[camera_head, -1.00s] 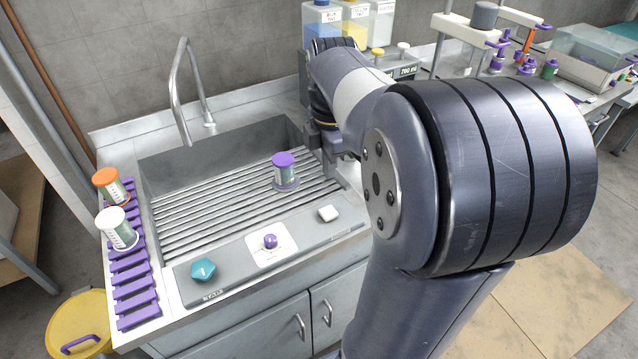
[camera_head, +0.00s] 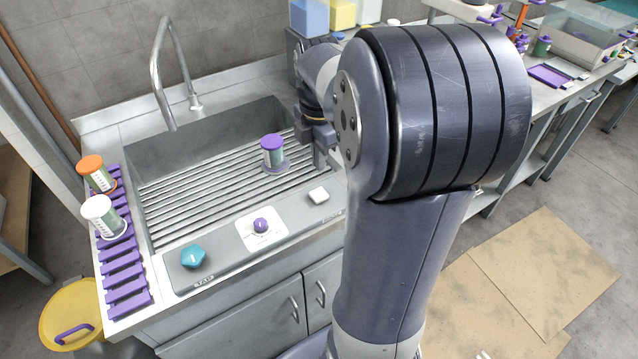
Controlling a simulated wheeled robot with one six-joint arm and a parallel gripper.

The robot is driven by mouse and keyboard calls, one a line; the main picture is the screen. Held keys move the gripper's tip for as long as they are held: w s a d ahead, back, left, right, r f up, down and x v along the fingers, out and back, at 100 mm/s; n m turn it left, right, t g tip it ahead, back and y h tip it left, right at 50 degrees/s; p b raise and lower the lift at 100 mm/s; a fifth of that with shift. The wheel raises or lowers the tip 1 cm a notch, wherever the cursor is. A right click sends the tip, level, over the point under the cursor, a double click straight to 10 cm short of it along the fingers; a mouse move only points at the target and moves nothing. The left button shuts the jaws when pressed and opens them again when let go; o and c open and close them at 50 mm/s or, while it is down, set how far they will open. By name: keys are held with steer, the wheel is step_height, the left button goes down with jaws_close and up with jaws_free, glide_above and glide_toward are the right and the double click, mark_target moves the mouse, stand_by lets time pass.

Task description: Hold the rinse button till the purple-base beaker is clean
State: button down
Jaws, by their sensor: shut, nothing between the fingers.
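The beaker with the purple base (camera_head: 272,152) stands upside down, base up, on the slatted rack (camera_head: 190,205) in the sink. Its side is pale green and white; I cannot tell how dirty it is. I cannot read which is the rinse button. My gripper (camera_head: 320,163) is shut and empty, right of the beaker and behind the white button, apart from it. My arm partly hides it.
A curved faucet (camera_head: 160,75) rises behind the sink. An orange-base beaker (camera_head: 96,172) and a white-base beaker (camera_head: 103,216) stand on the purple slatted rack (camera_head: 122,270) at left. A yellow bin (camera_head: 75,318) is on the floor.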

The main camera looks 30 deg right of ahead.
mark_target(319, 194)
step_height(319, 194, down, 8)
steer(key=shift+f, duration=0.25)
